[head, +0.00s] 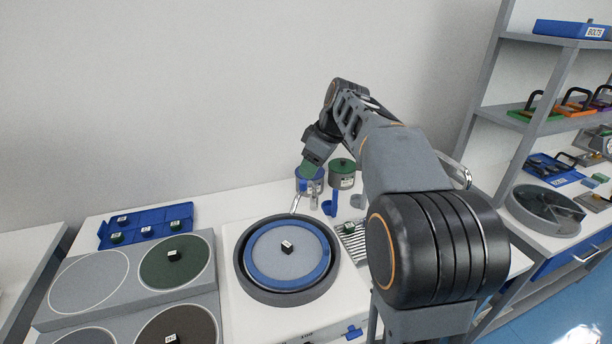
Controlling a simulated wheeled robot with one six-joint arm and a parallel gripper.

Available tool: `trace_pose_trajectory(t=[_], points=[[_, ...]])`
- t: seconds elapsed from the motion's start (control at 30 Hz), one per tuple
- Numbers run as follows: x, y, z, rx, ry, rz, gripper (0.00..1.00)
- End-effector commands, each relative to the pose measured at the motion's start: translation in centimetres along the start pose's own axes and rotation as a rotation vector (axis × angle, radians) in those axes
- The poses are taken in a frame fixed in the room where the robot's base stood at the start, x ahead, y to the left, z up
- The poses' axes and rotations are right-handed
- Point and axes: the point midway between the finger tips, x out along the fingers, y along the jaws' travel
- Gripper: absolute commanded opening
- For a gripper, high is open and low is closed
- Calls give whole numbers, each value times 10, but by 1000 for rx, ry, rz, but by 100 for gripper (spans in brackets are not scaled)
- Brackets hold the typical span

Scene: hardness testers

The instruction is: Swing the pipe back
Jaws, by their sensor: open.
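A thin silvery pipe (295,203) shows at the back edge of the round polishing machine bowl (241,268). It slants up from the rim, and its upper part is close to my gripper. My gripper (308,172) is open and points down, above and behind the bowl, in front of the pots. Its fingers are small and partly lost against the blue behind them. I cannot tell whether they touch the pipe. Inside the bowl lies a blue-rimmed grey disc with a small labelled block (287,246) on it.
A green-lidded pot (342,174) and a blue-topped pot (318,186) stand behind the bowl. A slatted drain tray (354,243) is at its right. Discs on grey plates (90,281) and a blue tray (147,226) are at left. Shelves (521,119) stand at right.

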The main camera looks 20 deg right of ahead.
Motion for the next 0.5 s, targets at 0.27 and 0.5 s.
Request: trace_pose_trajectory(t=[0.27,0.5], points=[[-53,1,0,1,1,2,49],[-75,0,0,1,0,0,49]])
